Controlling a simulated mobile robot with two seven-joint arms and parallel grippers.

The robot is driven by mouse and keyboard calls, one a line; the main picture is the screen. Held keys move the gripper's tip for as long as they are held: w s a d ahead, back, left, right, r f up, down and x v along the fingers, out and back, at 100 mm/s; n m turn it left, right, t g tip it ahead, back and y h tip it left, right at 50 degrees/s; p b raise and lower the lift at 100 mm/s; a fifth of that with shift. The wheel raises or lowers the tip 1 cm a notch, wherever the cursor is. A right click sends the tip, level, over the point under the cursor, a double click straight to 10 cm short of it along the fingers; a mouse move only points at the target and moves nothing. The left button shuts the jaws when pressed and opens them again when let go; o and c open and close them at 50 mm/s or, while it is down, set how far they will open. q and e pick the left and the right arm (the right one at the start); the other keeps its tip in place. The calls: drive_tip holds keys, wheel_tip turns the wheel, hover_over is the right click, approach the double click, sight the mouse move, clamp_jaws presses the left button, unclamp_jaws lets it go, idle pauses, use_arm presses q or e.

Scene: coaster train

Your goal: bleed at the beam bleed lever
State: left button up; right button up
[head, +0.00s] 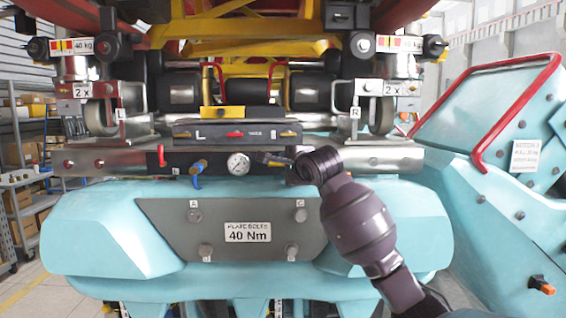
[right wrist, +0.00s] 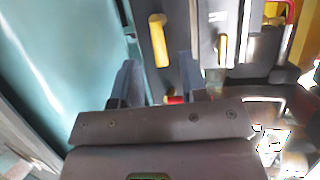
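A yellow lever (head: 260,157) sits on the dark face of the beam, just right of a round white gauge (head: 238,164). I read no label that names it as the bleed lever. My right gripper (head: 279,160) is at the lever's right side in the head view. In the right wrist view the gripper's fingers (right wrist: 160,82) are apart with nothing held between them, and the yellow lever (right wrist: 158,40) lies ahead, in line with the gap. Whether a finger touches it I cannot tell. My left gripper is not in view.
A dark L/R panel (head: 235,134) with small handles is just above. A turquoise body with a grey "40 Nm" plate (head: 165,225) is below. A red rail (head: 500,110) stands at right.

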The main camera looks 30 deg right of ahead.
sight(278, 164)
drive_tip(key=shift+x, duration=1.25)
clamp_jaws()
